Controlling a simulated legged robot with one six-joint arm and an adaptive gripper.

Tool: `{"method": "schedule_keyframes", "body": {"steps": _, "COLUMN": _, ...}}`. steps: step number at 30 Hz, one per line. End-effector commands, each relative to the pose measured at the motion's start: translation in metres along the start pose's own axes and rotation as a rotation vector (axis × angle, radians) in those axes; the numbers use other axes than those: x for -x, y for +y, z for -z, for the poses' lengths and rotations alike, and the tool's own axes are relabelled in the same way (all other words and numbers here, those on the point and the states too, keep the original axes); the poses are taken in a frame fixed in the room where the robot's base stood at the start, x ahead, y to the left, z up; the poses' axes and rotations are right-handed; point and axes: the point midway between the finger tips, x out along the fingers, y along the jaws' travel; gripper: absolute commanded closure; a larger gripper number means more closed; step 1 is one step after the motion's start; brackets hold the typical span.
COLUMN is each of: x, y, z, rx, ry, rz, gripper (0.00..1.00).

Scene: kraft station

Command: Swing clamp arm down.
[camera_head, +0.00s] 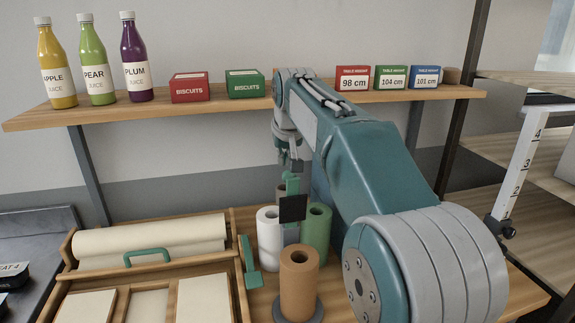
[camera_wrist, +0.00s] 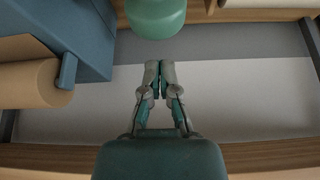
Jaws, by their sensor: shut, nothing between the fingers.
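In the wrist view, my gripper (camera_wrist: 160,70) has its fingertips together with nothing between them, above a pale flat surface (camera_wrist: 235,100). In the head view my arm reaches forward and its end points down behind the spools; the fingertips cannot be made out clearly. A green upright piece (camera_head: 292,185) with a dark square plate (camera_head: 293,208) shows just below the arm's end. A green lever-like piece (camera_head: 249,256) stands tilted beside the wooden tray. I cannot tell which green piece is the clamp arm. Contact with my gripper is not visible.
White (camera_head: 268,240), green (camera_head: 317,232) and brown (camera_head: 298,285) spools stand close together. A wooden tray (camera_head: 236,275) with a pale roll (camera_head: 150,235) and a green handle (camera_head: 147,257) lies left. A shelf (camera_head: 230,103) with bottles and boxes runs behind.

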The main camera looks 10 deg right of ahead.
Motion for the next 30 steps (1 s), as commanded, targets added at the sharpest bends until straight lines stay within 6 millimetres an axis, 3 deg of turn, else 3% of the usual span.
{"method": "schedule_keyframes", "body": {"steps": 1, "x": 0.008, "y": 0.000, "z": -0.007, "rx": 0.000, "ry": 0.007, "rz": 0.000, "gripper": 1.00}}
{"method": "schedule_keyframes", "body": {"steps": 9, "x": 0.015, "y": 0.000, "z": -0.029, "rx": 0.000, "ry": 0.005, "rz": 0.000, "gripper": 1.00}}
{"method": "schedule_keyframes", "body": {"steps": 30, "x": 0.020, "y": 0.000, "z": -0.038, "rx": 0.000, "ry": 0.048, "rz": 0.001, "gripper": 1.00}}
